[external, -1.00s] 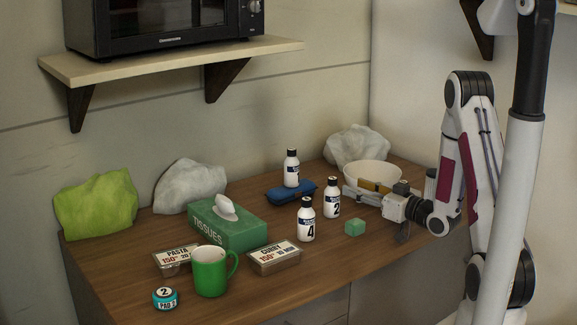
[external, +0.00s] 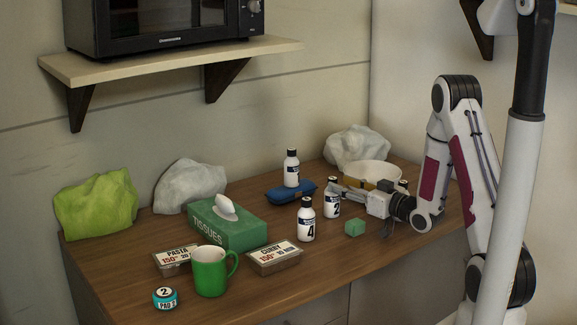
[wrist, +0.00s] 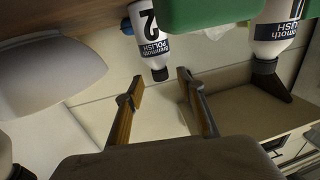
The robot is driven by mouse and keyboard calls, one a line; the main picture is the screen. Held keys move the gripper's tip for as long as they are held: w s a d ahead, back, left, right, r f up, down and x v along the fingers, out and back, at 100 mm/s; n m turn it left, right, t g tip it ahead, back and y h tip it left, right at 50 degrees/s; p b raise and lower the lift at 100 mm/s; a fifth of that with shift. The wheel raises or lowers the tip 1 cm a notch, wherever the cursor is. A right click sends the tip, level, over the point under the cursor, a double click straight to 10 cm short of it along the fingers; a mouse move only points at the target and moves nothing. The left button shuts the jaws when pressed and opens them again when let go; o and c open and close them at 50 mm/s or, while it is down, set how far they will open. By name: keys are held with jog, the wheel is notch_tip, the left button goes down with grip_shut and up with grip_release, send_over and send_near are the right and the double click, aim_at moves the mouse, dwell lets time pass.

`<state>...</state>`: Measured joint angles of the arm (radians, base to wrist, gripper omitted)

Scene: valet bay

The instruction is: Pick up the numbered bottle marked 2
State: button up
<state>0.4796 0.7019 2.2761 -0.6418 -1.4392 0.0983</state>
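The bottle marked 2 (external: 332,207) is white with a dark label and black cap, upright on the wooden counter. My gripper (external: 338,187) is beside its top, its fingers overlapping the cap area in the external view. My gripper (wrist: 160,88) is open there, with nothing between the fingers. Contact with the bottle cannot be seen.
The bottle marked 4 (external: 307,220) and a green cube (external: 355,228) stand close by. A white bowl (external: 372,172) is behind my gripper, a blue case (external: 291,191) with a bottle (external: 291,167) near it to the left.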

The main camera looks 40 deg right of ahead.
jog(key=shift+w+a, duration=0.15)
jog(key=shift+w, duration=0.95)
grip_shut()
